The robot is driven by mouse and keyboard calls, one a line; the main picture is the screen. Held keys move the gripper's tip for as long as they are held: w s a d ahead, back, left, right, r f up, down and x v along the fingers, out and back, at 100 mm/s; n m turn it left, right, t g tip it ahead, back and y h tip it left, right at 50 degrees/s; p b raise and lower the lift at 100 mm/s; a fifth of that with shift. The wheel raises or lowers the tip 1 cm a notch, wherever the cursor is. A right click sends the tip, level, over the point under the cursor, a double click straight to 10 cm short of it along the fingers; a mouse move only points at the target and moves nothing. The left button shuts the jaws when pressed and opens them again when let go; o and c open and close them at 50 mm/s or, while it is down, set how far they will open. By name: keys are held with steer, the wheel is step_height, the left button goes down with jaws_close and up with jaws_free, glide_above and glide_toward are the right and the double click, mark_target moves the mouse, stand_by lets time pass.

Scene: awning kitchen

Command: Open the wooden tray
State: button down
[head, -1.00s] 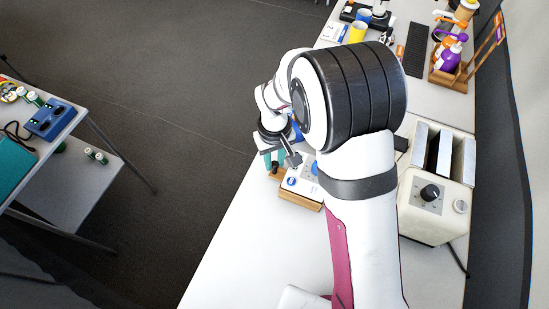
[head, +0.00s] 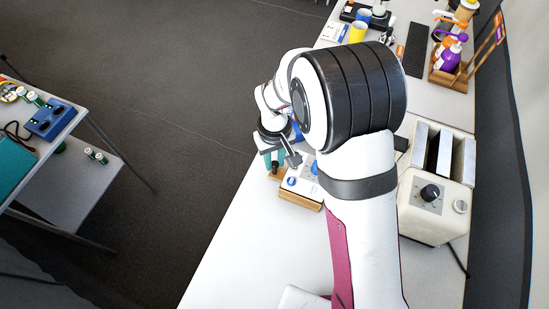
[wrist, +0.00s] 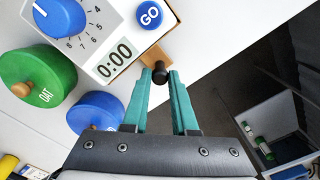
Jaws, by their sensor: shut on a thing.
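The wooden tray (wrist: 151,56) shows as a short wooden piece sticking out from under a white timer box (wrist: 112,38) with a blue dial, a GO button and a 0:00 display. A black knob (wrist: 160,75) is on the tray's outer end. My gripper (wrist: 160,80) has its teal fingers closed on this knob, one on each side. In the head view my gripper (head: 274,161) is at the left end of the timer box (head: 301,184), by the tray's end (head: 275,175). Most of the tray is hidden under the box.
A green lidded pot marked OAT (wrist: 38,82) and a blue one (wrist: 95,112) stand beside the timer. A toaster (head: 432,190) stands to the right. The counter (head: 235,245) is clear in front, and its edge drops to the dark floor on the left.

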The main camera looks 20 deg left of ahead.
steer(key=a, duration=0.9)
steer(key=shift+a, duration=0.3)
steer(key=shift+w, duration=0.1)
steer(key=c, duration=0.7)
jaws_free()
step_height(320, 180, up, 16)
steer(key=shift+f, duration=0.1)
